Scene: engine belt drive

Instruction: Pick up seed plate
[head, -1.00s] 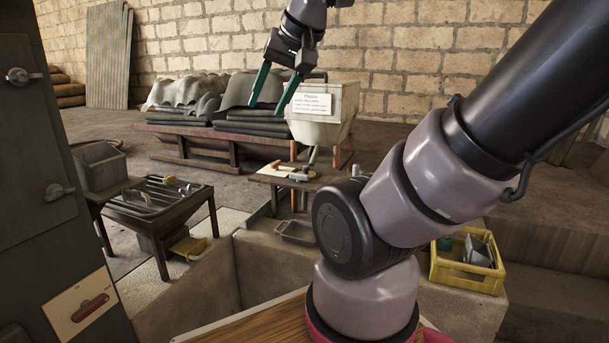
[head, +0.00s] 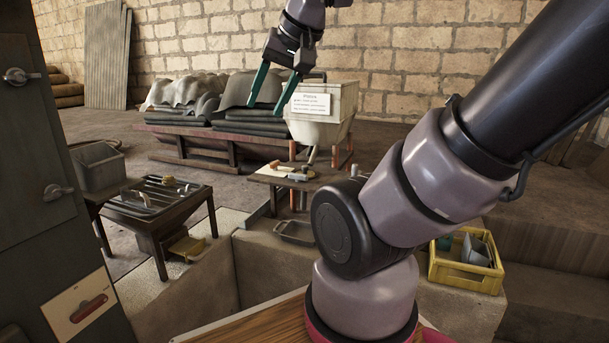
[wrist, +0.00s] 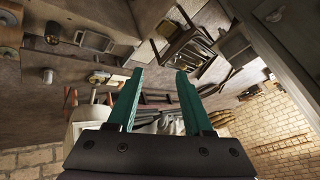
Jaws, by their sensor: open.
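I cannot make out for sure which thing is the seed plate. Grey plate-like pieces (head: 476,250) stand tilted in a yellow crate at the right in the head view. Small items lie on the slatted table at the left and on the low wooden bench, too small to tell apart. My gripper (head: 265,108) is raised high at the top middle, with its two teal fingers apart and nothing between them. It also shows open and empty in the wrist view (wrist: 160,72). It touches nothing.
A slatted dark table (head: 158,202) stands at the left, with a grey bin (head: 99,170) beside it. A low bench (head: 290,177) stands below a cream hopper (head: 325,122). The yellow crate (head: 466,274) sits on a ledge. A dark cabinet (head: 60,150) borders the left.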

